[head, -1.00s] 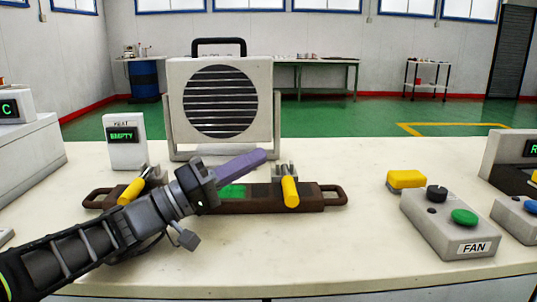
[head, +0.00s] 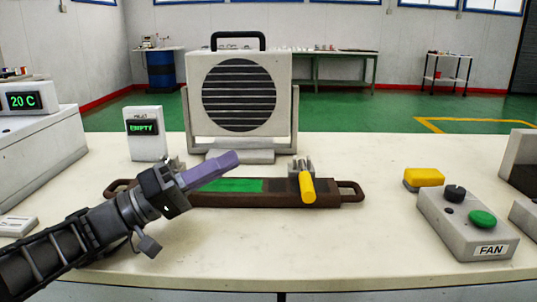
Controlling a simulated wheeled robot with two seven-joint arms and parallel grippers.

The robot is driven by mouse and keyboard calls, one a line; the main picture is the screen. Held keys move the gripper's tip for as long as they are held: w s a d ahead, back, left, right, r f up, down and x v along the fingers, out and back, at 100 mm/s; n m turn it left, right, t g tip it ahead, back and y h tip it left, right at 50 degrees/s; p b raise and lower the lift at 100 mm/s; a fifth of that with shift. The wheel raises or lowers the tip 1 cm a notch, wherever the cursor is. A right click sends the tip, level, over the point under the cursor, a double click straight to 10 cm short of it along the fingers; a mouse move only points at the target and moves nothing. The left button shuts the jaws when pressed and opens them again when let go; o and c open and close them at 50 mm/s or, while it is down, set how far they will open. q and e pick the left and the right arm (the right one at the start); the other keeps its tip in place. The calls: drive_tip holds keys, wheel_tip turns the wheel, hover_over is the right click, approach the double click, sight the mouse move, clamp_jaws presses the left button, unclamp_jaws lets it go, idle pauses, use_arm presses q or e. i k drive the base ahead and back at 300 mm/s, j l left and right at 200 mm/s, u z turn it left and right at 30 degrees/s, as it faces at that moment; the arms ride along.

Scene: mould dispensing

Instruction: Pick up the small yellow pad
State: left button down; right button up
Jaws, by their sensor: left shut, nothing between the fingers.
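The small yellow pad (head: 424,177) sits on the table at the right, on a darker base, just behind the fan control box. My left gripper (head: 226,163) is left of centre, far from the pad, with its purple fingers shut and nothing held. It hovers in front of the left part of the brown mould tray (head: 335,197) and hides some of it. A green area (head: 240,185) shows on the tray. My right gripper is not in view.
The fan box (head: 470,222) has a black knob and a green button. A yellow-handled clamp (head: 307,187) is on the tray's right. A large fan (head: 240,95) and an EMPTY display (head: 145,135) stand behind. The table front (head: 350,250) is clear.

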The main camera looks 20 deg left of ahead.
sight(415, 179)
drive_tip(key=k, duration=1)
